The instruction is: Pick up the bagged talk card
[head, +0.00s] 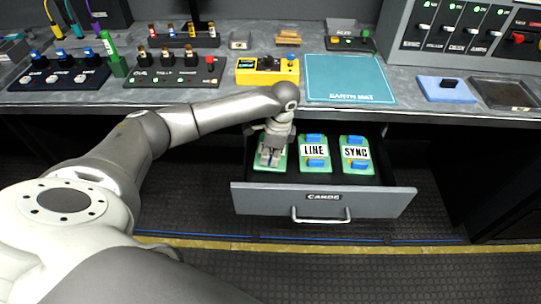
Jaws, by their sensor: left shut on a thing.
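An open drawer (262,197) labelled "CARDS" sticks out below the counter. Three green cards lie in it side by side. The middle card (314,166) reads "LINE" and the right card (356,169) reads "SYNC"; each has blue pieces at its top and bottom. The left card (262,166) is mostly covered by my left gripper, so its label is hidden. My left gripper (270,158) points down into the drawer and is shut on this left card. I cannot tell whether any card is bagged. My right gripper is not in view.
The counter above holds a teal "EARTH MAT" (348,80), a yellow device (252,74), a blue block (446,90) and a dark tray (505,93). Panels with knobs stand at the left. The drawer's handle (320,216) faces the open floor.

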